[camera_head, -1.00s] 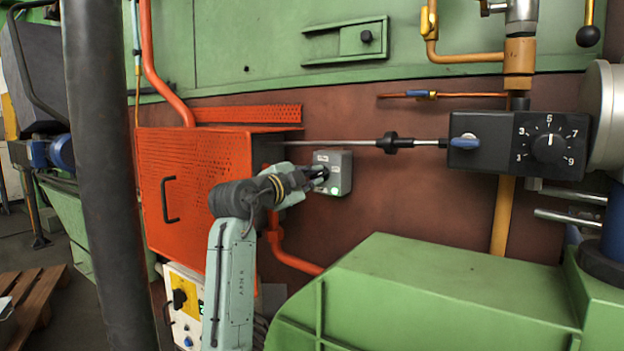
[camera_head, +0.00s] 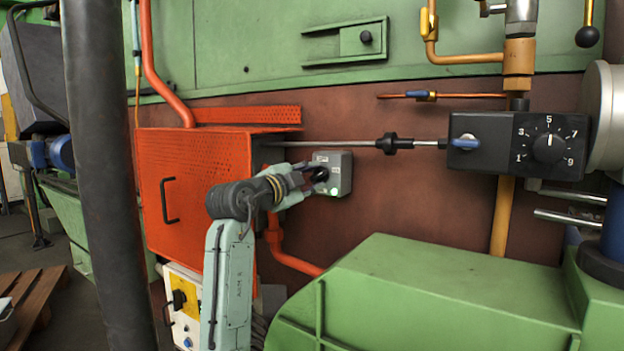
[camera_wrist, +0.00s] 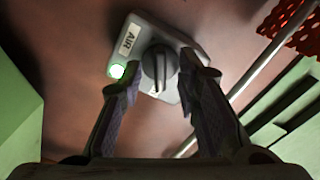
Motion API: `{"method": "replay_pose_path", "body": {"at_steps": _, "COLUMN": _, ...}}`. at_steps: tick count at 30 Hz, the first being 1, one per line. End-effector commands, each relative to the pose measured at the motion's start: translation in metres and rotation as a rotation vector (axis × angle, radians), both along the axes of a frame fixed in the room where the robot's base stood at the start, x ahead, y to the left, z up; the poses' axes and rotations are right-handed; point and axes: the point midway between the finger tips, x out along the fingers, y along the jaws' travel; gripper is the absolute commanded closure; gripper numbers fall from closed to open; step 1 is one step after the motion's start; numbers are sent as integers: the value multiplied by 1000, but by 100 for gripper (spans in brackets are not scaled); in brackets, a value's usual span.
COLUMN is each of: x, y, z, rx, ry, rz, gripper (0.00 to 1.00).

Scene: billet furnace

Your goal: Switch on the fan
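A grey switch box (camera_head: 342,162) is mounted on the brown-red wall, to the right of the orange cabinet. In the wrist view the box (camera_wrist: 181,36) shows an "AIR" label (camera_wrist: 130,37), a lit green lamp (camera_wrist: 117,71) and a dark rotary knob (camera_wrist: 159,69). My gripper (camera_head: 316,176) is at the front of the box. In the wrist view my gripper (camera_wrist: 168,78) has its fingers apart, one on each side of the knob, with a visible gap to it. No fan is seen.
The orange perforated cabinet (camera_head: 200,170) is left of my arm. A metal rod (camera_head: 340,143) runs just above the box to a black dial unit (camera_head: 520,145). A green housing (camera_head: 430,290) fills the lower right. A dark vertical post (camera_head: 100,170) stands at left.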

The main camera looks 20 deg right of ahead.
Motion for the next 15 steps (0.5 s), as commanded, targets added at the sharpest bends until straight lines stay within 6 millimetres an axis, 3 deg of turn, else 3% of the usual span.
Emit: {"method": "replay_pose_path", "body": {"at_steps": 15, "x": -59, "y": 78, "z": 0, "rx": -1, "ry": 0, "rz": 3, "gripper": 70}}
